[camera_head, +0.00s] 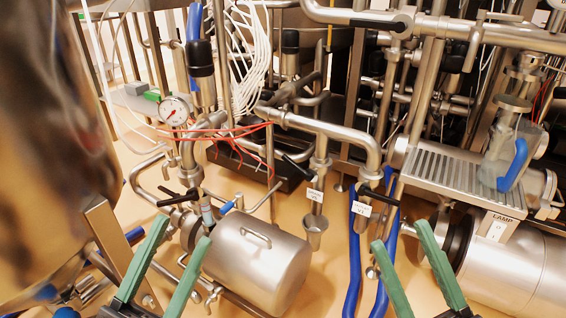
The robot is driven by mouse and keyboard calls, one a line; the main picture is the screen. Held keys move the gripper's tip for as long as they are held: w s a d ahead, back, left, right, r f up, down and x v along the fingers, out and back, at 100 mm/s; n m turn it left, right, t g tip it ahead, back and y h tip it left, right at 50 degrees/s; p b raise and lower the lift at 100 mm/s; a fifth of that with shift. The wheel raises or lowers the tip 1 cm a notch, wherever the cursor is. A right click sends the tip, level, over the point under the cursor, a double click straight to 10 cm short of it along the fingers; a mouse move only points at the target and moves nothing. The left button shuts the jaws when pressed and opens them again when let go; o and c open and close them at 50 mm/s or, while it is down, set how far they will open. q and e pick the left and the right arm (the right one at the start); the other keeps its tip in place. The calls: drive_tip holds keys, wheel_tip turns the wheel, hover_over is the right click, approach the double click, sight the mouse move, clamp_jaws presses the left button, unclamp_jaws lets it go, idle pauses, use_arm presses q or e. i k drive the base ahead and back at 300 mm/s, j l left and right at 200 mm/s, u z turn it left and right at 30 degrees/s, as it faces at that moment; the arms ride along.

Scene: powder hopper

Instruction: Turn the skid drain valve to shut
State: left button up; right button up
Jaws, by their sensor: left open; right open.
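Several small valves with black handles show in the head view. One black handle (180,197) is at the left, above the steel cylinder. A second black-handled valve (296,165) has a small white tag (315,195) beside it, above a steel cup-shaped outlet (314,229). A third black handle (378,194) is by another white tag (361,208) and blue hoses. The tag text is too small to read, so I cannot tell which is the skid drain valve. My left gripper (182,234) and my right gripper (400,235) are open and empty, in front of the valves.
A horizontal steel cylinder (262,262) with a top handle lies between my grippers. Blue hoses (354,262) hang at the centre right. A ribbed steel plate (462,173) and a large motor (520,268) are at the right. A big steel vessel (50,140) fills the left.

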sight(309, 177)
drive_tip(key=i+j+z, duration=0.3)
drive_tip(key=i+j, duration=0.2)
drive_tip(key=j, duration=0.2)
drive_tip(key=i+z, duration=0.1)
drive_tip(key=z, duration=0.75)
drive_tip(key=i+j+z, duration=0.1)
drive_tip(key=z, duration=0.3)
drive_tip(key=i+j, duration=0.25)
